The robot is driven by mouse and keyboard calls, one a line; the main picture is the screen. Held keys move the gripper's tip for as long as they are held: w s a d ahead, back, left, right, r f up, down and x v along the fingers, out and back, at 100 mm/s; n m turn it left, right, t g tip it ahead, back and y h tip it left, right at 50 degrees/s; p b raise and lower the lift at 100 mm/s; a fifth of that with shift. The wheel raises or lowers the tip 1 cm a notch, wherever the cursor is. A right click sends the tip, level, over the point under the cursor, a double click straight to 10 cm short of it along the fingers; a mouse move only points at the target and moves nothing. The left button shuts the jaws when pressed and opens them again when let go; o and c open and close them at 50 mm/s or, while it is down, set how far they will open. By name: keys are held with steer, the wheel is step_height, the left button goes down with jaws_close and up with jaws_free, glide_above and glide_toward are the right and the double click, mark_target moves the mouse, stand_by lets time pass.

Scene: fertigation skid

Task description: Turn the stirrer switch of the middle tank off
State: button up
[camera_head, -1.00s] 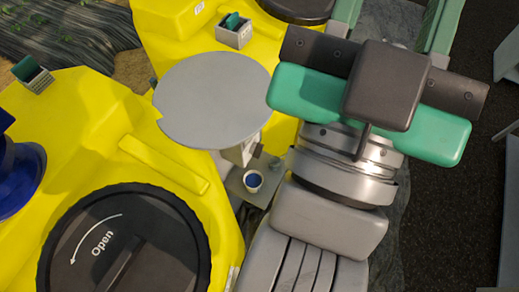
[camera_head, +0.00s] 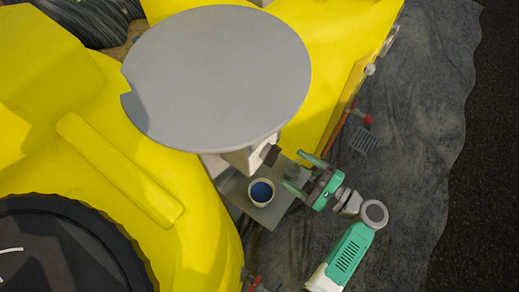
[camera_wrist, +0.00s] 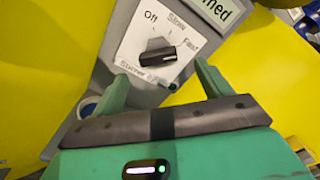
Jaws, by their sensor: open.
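The stirrer switch is a black knob (camera_wrist: 158,53) on a white plate (camera_wrist: 132,50) marked Off, Slow and Fast, shown in the wrist view. Its bar lies nearly level across the plate, with its right end toward the Fast side; the exact setting is hard to read. My gripper (camera_wrist: 160,74) is open and empty, its green fingers below the knob to left and right, apart from it. In the head view my gripper (camera_head: 303,173) is beside a pale box (camera_head: 243,160) under a grey disc (camera_head: 215,75). The switch face is hidden there.
Yellow tanks (camera_head: 330,50) lie behind and left, one with a black lid (camera_head: 60,245). A cup with blue contents (camera_head: 261,192) stands on a grey shelf (camera_head: 233,190) close to my gripper. A red-handled valve (camera_head: 362,116) is at right. Open dark ground lies further right.

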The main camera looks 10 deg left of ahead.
mark_target(276, 159)
steer(key=x, duration=0.7)
steer(key=shift+s+a, duration=0.1)
steer(key=shift+a, duration=0.35)
steer(key=c, duration=1)
